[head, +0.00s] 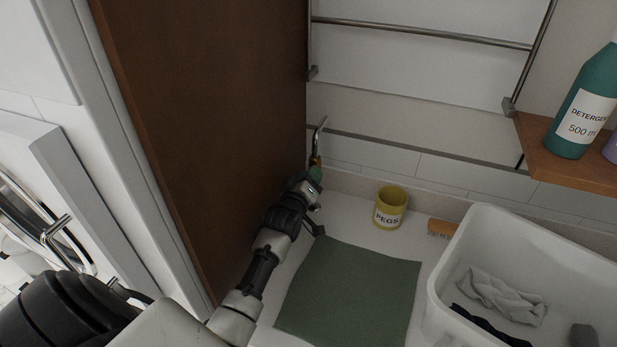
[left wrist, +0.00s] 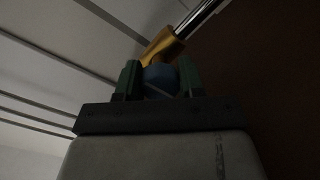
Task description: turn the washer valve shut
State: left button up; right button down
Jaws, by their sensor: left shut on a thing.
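The washer valve has a brass body (head: 315,160) with a metal pipe rising from it, low on the back wall beside the brown panel. In the left wrist view the brass body (left wrist: 163,48) sits just beyond my fingertips, with a blue handle (left wrist: 160,79) between the fingers. My left gripper (head: 315,174) reaches along the brown panel to the valve. Its green fingers (left wrist: 160,78) are shut on the blue handle. In the head view the fingers hide the handle, and I cannot tell its turn angle. My right gripper is out of view.
The brown panel (head: 215,110) stands close on the left of my arm. On the counter are a green mat (head: 350,292), a yellow pegs pot (head: 391,207), a wooden brush (head: 442,228) and a white basin (head: 440,285) with cloths. A detergent bottle (head: 582,110) stands on the shelf (head: 555,155).

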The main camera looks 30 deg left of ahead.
pick_arm(q)
jog(key=shift+f, duration=0.2)
jog(key=o, duration=0.9)
jog(key=shift+r, duration=0.1)
jog(key=shift+o, duration=0.2)
jog(key=shift+s, duration=0.1)
jog(key=b+v, duration=0.2)
jog(key=v, duration=0.8)
jog(key=shift+s, duration=0.35)
